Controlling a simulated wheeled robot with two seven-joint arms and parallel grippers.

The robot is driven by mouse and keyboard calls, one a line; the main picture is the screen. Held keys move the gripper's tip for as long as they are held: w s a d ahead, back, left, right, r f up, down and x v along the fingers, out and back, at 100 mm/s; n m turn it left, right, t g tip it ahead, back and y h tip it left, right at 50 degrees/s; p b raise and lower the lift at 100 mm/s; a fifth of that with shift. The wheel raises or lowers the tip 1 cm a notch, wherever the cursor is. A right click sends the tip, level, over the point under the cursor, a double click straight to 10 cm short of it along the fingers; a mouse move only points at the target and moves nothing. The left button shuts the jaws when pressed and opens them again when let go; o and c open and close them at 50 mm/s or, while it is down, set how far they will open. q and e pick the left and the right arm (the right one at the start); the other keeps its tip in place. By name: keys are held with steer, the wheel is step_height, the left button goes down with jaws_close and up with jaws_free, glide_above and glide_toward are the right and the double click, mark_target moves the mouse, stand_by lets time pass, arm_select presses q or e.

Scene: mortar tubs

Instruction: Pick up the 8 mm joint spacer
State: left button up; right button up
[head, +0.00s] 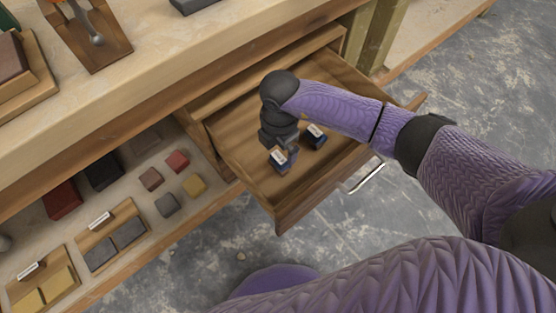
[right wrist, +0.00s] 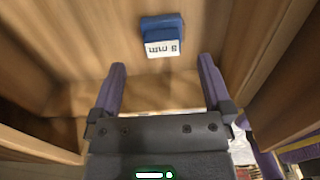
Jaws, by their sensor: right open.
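A blue block with a white label that appears to read 8 mm, the joint spacer (right wrist: 161,36), lies on the wooden drawer floor in the right wrist view, beyond my open fingertips and between their lines. My right gripper (right wrist: 164,75) is open and empty, apart from the block. In the head view the right gripper (head: 287,146) reaches down into the open drawer (head: 236,142). My left gripper is not in view.
The drawer's wooden walls surround the gripper, and a metal handle (head: 366,175) is on its front. The workbench top (head: 140,85) overhangs at the back. A shelf at left holds coloured blocks and labelled trays (head: 116,237).

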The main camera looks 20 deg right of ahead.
mark_target(279, 156)
steer(key=f+b, duration=0.1)
steer(key=f, duration=0.2)
steer(key=f+b, duration=0.1)
steer(key=shift+s+f+b, duration=0.15)
steer(key=shift+s+b, duration=0.1)
steer(key=shift+b, duration=0.1)
steer(key=shift+f, duration=0.4)
steer(key=shift+w+r, duration=0.1)
steer(key=shift+r, duration=0.2)
steer(key=c, duration=1.2)
steer(key=shift+c, duration=0.7)
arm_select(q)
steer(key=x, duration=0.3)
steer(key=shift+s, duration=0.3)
